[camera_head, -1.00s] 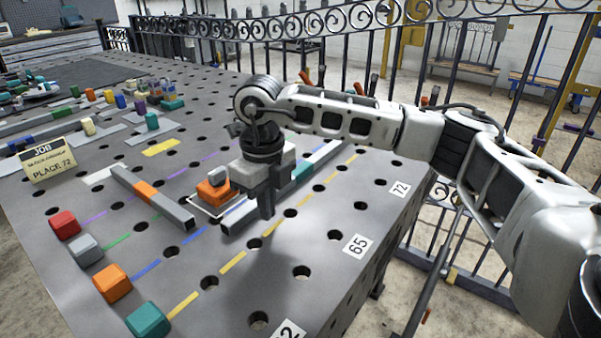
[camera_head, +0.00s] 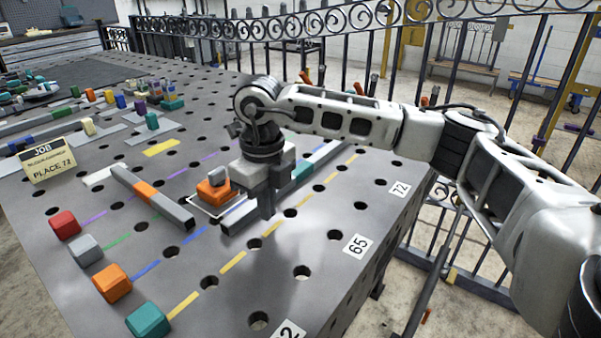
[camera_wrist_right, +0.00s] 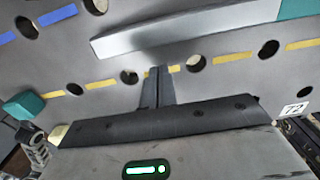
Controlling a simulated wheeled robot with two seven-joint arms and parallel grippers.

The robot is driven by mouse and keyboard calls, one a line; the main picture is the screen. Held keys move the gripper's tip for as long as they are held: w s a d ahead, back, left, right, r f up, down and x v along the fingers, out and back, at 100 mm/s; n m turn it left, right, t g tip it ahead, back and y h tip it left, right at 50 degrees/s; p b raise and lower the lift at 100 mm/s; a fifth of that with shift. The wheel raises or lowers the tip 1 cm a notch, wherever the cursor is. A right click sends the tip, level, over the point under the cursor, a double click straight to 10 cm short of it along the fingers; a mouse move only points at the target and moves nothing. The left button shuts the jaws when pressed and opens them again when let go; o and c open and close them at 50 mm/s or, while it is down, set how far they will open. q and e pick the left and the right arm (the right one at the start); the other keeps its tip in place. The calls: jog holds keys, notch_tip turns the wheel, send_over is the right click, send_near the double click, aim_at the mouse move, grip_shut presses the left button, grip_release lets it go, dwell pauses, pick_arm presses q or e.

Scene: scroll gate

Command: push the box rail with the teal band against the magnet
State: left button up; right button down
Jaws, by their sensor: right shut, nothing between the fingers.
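The grey box rail with the teal band (camera_head: 303,169) lies on the table, partly hidden behind my right gripper (camera_head: 267,214). Its near end shows to the left of the fingers. In the right wrist view the rail (camera_wrist_right: 185,34) runs across the top, with its teal band (camera_wrist_right: 298,8) at the upper right. My right gripper's fingers (camera_wrist_right: 158,72) are shut and empty, on the yellow-dashed side of the rail, with a small gap seeming to separate them. An orange block with a grey top (camera_head: 213,189), seemingly the magnet, sits in a white outline beyond the rail. My left gripper is out of view.
Another grey rail with an orange band (camera_head: 146,191) lies left of the magnet. Red, grey, orange and teal blocks (camera_head: 148,320) line the near left edge. A JOB card (camera_head: 48,163) stands at left. Bare table with holes lies on the near side.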

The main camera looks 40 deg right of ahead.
aim_at(250, 205)
jog(key=shift+f+b, duration=0.7)
jog(key=shift+f, duration=0.25)
jog(key=shift+r, duration=0.25)
dwell(0.3)
jog(key=shift+w, duration=0.1)
dwell(0.4)
jog(key=shift+w+a, duration=0.4)
jog(key=shift+w, duration=0.65)
jog(key=shift+w+a, duration=0.35)
jog(key=shift+w, duration=0.7)
jog(key=shift+w+a, duration=0.4)
jog(key=shift+w, duration=0.65)
jog(key=shift+s, duration=0.2)
jog(key=shift+s+d, duration=0.2)
jog(key=shift+s, duration=0.3)
jog(key=shift+s+d, duration=0.2)
jog(key=shift+s, duration=0.3)
jog(key=shift+r+p, duration=0.15)
jog(key=shift+p, duration=0.2)
